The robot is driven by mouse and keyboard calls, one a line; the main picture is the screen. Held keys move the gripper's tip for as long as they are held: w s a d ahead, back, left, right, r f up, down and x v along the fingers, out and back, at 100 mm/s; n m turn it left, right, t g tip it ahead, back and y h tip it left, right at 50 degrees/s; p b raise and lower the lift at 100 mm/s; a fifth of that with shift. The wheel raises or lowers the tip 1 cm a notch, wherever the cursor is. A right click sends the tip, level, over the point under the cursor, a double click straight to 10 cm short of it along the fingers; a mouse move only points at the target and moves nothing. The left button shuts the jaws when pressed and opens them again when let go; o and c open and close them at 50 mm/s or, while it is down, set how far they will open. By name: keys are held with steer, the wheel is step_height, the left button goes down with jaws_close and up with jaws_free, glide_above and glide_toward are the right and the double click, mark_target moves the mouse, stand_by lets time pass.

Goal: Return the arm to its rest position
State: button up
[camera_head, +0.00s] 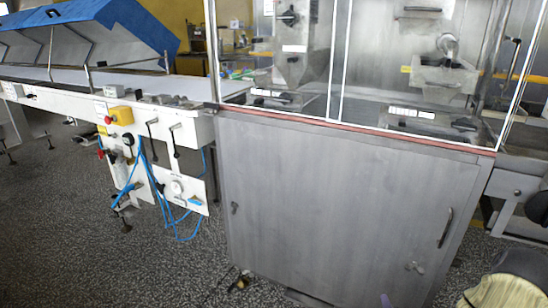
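My gripper does not show in the head view, so its fingers and whatever they may hold are out of sight. A cream rounded form with a dark part is cut off at the lower right corner; it may be a link of my arm, but I cannot tell. The steel enrober cabinet (330,205) stands in front of me with its doors shut. A clear glazed enclosure (375,60) sits on top of it, with metal machine parts inside.
A white conveyor table (120,85) with raised blue covers (95,30) extends left. Its control panel has a yellow switch box (121,116) and loose blue cables (160,190). A door handle (445,228) sticks out from the cabinet. The speckled floor (90,240) is clear at lower left.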

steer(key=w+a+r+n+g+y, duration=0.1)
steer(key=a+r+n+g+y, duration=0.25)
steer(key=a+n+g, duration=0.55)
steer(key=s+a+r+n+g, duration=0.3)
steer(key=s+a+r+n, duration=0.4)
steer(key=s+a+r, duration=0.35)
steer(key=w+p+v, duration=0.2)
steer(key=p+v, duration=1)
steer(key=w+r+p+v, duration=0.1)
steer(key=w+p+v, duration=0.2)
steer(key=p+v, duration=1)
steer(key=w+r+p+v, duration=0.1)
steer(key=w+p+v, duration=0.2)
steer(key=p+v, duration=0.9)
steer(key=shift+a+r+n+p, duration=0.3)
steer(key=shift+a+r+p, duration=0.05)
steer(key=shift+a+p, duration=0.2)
